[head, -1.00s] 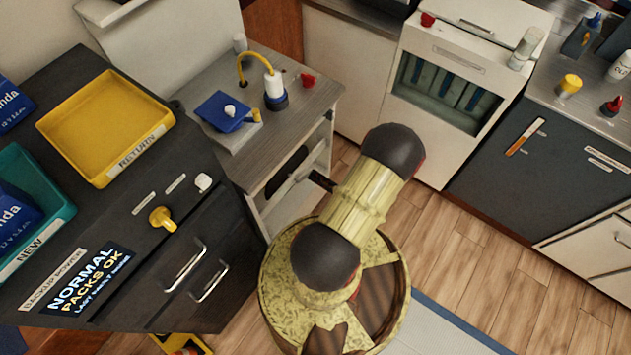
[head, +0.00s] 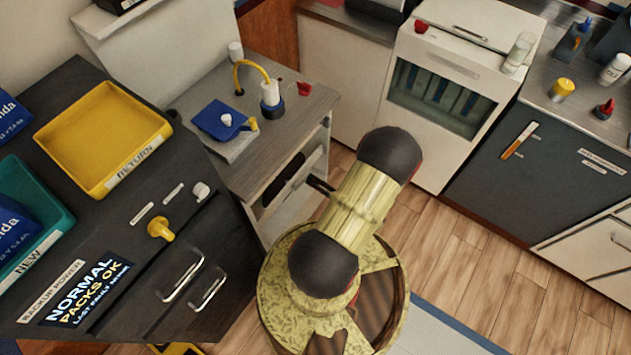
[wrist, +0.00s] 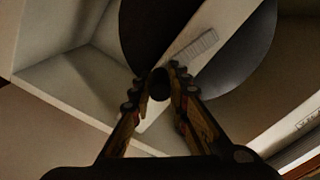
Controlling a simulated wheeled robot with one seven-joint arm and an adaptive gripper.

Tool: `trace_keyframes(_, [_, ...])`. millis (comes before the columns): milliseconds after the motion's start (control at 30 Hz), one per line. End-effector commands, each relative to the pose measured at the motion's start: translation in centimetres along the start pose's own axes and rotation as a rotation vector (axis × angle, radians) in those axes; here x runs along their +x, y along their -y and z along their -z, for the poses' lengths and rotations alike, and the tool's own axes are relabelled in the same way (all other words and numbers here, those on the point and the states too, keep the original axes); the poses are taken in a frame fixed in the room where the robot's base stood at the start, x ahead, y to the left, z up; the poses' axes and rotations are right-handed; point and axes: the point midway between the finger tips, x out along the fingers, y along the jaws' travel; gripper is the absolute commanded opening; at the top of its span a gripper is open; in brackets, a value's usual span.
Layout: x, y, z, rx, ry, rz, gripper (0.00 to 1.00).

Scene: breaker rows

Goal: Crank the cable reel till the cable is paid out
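In the wrist view a large dark disc (wrist: 240,62), which looks like the cable reel, stands before a white cabinet, with a pale band across it. A small dark round knob (wrist: 158,82), which looks like the crank handle, faces the camera. My gripper (wrist: 157,84) has its fingers drawn in, one on each side of the knob, apparently closed on it. In the head view a dark oval (head: 285,180) shows in the front of the low white cabinet. My arm hides most of the gripper there. I cannot make out any paid-out cable.
A dark counter (head: 130,235) with a yellow tray (head: 100,190) and a yellow knob (head: 160,229) stands left. A white unit (head: 405,145) stands behind.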

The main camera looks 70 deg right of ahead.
Motion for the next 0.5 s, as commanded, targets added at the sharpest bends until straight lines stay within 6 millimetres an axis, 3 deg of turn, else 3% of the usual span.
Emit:
trace_keyframes(300, [0.0, 0.0, -0.01, 0.001, 0.0, 0.0, 0.35])
trace_keyframes(500, [0.0, 0.0, -0.03, 0.001, 0.0, 0.0, 0.35])
